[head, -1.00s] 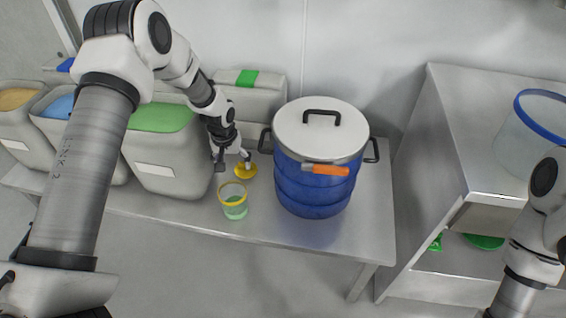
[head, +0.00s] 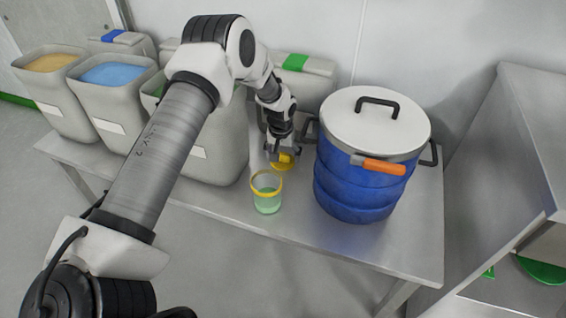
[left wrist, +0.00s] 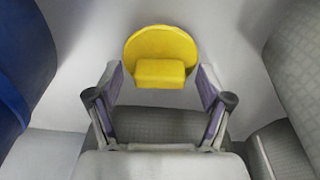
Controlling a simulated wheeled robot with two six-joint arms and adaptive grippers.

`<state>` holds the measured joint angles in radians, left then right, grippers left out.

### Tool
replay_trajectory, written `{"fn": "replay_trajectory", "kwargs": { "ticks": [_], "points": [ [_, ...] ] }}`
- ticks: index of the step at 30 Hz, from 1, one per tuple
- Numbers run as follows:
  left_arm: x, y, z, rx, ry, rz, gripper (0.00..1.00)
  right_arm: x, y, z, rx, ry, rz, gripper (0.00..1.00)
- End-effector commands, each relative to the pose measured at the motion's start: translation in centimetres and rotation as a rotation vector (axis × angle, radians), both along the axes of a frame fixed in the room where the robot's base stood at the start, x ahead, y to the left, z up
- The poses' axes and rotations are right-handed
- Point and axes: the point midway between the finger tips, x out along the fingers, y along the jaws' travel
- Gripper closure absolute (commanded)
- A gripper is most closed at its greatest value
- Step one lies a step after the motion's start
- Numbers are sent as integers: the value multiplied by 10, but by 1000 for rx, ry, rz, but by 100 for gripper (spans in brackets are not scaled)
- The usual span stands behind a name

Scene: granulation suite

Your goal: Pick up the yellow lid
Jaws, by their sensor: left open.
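The yellow lid (head: 284,164) lies on the metal table between a grey bin and the blue drum, behind the small cup. In the left wrist view the lid (left wrist: 161,48) is a yellow disc with a raised block-shaped knob (left wrist: 160,73). My left gripper (head: 279,153) is down at the lid, partly covering it in the head view. In the left wrist view its open fingers (left wrist: 160,88) stand on either side of the knob, with a gap visible on both sides. My right gripper is not in view.
A clear cup with a yellow rim and green contents (head: 267,193) stands in front of the lid. The blue drum (head: 350,185), with a white cover and orange-handled tool (head: 384,167), is close on the right. Bins with orange and blue contents (head: 112,74) stand left. The front table strip is clear.

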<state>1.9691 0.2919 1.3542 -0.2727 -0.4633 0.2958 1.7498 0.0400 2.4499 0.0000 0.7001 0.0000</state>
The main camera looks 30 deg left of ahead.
Motion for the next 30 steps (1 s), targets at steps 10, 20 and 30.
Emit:
{"fn": "replay_trajectory", "kwargs": {
  "ticks": [10,20,30],
  "points": [
    [0,0,1,0,1,-1,77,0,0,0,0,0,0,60],
    [0,0,18,0,-1,-1,77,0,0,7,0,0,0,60],
    [-1,-1,94,1,-1,-4,77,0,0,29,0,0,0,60]
  ]
}}
